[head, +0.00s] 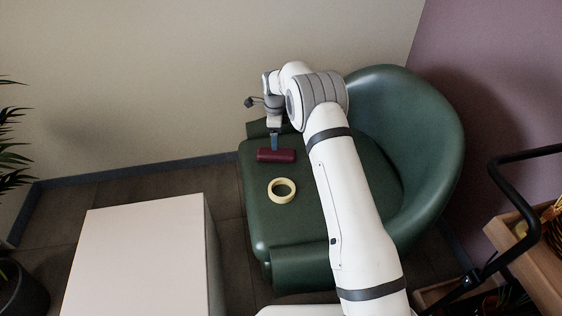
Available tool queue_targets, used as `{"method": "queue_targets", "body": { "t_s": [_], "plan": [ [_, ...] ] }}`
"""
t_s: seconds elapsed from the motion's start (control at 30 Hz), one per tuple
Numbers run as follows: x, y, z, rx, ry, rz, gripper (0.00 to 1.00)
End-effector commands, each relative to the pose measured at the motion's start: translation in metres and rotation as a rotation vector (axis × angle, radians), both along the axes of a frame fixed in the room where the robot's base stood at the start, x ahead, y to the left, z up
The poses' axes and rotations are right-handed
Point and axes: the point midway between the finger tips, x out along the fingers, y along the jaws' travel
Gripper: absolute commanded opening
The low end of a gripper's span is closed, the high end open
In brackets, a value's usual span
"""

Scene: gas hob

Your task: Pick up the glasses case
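The glasses case (276,156) is a dark red, elongated piece lying on the seat of a green armchair (335,215), near the seat's left side. My gripper (274,146) points down at the far edge of the case, with its tips at or just above it. Only a narrow blue-grey finger shape shows, so I cannot tell whether it is open or shut, or whether it touches the case.
A pale yellow ring (270,190) lies on the seat in front of the case. A white-topped box or table (135,255) stands to the left of the chair. A wooden-sided cart (540,270) with a black handle is at right. Plants are at the left edge.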

Motion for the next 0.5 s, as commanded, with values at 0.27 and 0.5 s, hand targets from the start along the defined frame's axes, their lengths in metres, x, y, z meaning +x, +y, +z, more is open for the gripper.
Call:
{"method": "queue_targets", "body": {
  "t_s": [0.27, 0.5],
  "plan": [
    [0.001, 0.002, -0.034, 0.0, 0.002, -0.015, 0.78],
    [-0.002, -0.001, -0.063, -0.001, 0.003, -0.013, 0.78]
  ]
}}
